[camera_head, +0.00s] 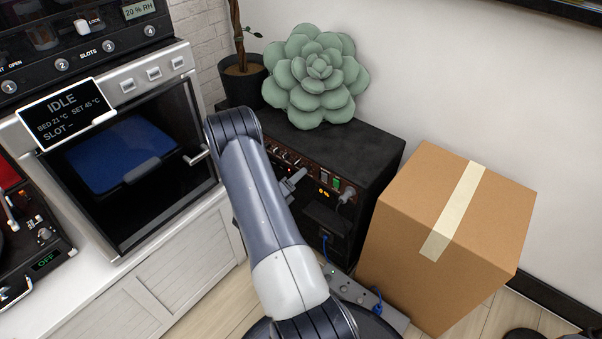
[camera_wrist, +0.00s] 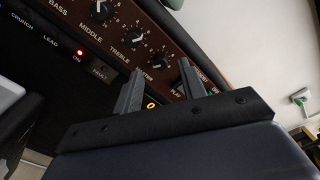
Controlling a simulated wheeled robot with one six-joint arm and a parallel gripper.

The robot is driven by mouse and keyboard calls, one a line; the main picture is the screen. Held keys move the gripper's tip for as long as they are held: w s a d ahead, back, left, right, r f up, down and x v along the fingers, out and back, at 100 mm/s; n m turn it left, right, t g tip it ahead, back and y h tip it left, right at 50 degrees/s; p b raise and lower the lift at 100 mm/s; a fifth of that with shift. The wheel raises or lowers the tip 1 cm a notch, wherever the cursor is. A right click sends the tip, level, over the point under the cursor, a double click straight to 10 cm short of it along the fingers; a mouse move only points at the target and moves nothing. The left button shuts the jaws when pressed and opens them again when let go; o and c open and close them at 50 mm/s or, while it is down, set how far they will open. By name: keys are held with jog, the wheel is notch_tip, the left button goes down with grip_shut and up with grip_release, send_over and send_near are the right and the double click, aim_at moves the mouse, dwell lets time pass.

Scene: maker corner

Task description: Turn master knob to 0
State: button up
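The black amplifier (camera_head: 350,150) stands on the floor with its brown knob panel facing me. In the wrist view the master knob (camera_wrist: 159,60) is a small dark knob above its label, the last in the row after the treble knob (camera_wrist: 135,36) and the middle knob (camera_wrist: 101,10). My gripper (camera_wrist: 160,67) is open, with one fingertip on each side of the master knob as seen from the wrist. Whether the fingers touch it cannot be told. In the head view my gripper (camera_head: 293,184) is at the panel, and my arm hides part of the amplifier's front.
A succulent-shaped cushion (camera_head: 318,75) and a potted plant (camera_head: 243,80) are on the amplifier. A cardboard box (camera_head: 420,260) stands close on its right. A white cabinet (camera_head: 165,270) with an oven-like machine (camera_head: 130,160) is on the left. A power strip (camera_head: 350,288) lies in front.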

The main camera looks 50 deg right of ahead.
jog(key=a+p, duration=0.1)
jog(key=a, duration=0.7)
jog(key=shift+s, duration=0.35)
jog(key=d+b, duration=0.1)
jog(key=d, duration=0.9)
jog(key=shift+w+d+b, duration=0.4)
jog(key=shift+w, duration=0.05)
jog(key=shift+a, duration=0.1)
